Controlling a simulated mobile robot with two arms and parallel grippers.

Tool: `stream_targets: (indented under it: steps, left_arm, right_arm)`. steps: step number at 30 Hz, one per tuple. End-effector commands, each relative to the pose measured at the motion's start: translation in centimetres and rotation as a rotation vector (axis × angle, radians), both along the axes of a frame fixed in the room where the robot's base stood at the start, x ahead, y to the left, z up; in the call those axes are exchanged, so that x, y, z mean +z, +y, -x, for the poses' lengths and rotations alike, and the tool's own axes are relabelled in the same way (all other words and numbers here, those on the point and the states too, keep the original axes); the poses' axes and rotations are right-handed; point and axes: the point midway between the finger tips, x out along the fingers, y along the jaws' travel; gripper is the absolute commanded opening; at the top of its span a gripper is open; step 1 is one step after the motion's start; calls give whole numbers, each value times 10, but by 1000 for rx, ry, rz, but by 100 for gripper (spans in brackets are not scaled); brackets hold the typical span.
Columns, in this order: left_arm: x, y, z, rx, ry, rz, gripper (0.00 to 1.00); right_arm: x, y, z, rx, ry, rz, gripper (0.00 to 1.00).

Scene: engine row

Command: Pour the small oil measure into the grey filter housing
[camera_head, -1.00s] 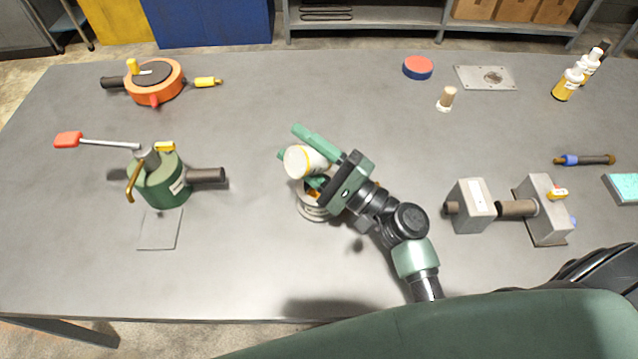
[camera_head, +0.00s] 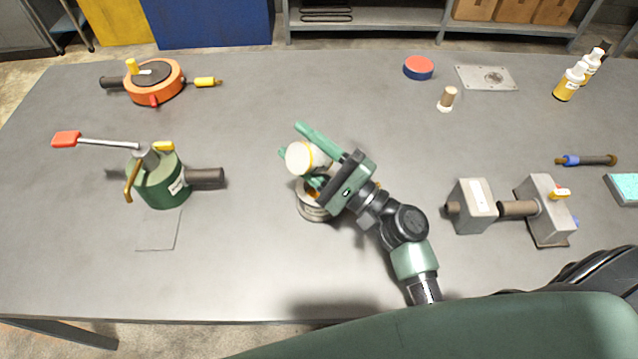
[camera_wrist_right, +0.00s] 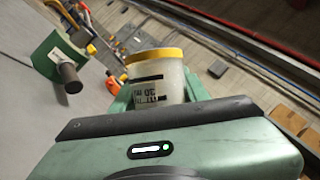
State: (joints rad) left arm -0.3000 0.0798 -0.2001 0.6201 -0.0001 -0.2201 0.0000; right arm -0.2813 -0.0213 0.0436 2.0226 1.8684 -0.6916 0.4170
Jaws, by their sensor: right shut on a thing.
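My right gripper (camera_head: 320,160) is shut on the small oil measure (camera_head: 302,158), a white cup with a yellow rim. The measure is tilted, its closed end or mouth facing left in the head view. It also shows in the right wrist view (camera_wrist_right: 158,86), with a label and dark marks on its side. Below it, the grey filter housing (camera_head: 316,211) stands on the table, partly hidden by the gripper and the measure. I cannot see any oil flowing. My left gripper is not in view.
A green pump (camera_head: 163,190) with a red-handled lever stands at left, an orange round unit (camera_head: 154,84) behind it. Grey blocks (camera_head: 473,205) joined by a pipe stand at right. Bottles (camera_head: 570,82) are at back right. The table front is clear.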

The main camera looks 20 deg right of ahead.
Motion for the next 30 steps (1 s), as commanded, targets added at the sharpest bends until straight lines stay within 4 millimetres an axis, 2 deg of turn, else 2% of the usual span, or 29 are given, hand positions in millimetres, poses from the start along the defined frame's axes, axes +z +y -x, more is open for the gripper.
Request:
stream_targets:
  steps: [30]
  left_arm:
    - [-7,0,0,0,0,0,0]
  right_arm:
    - [1,-4,-2,0,39,-95,0]
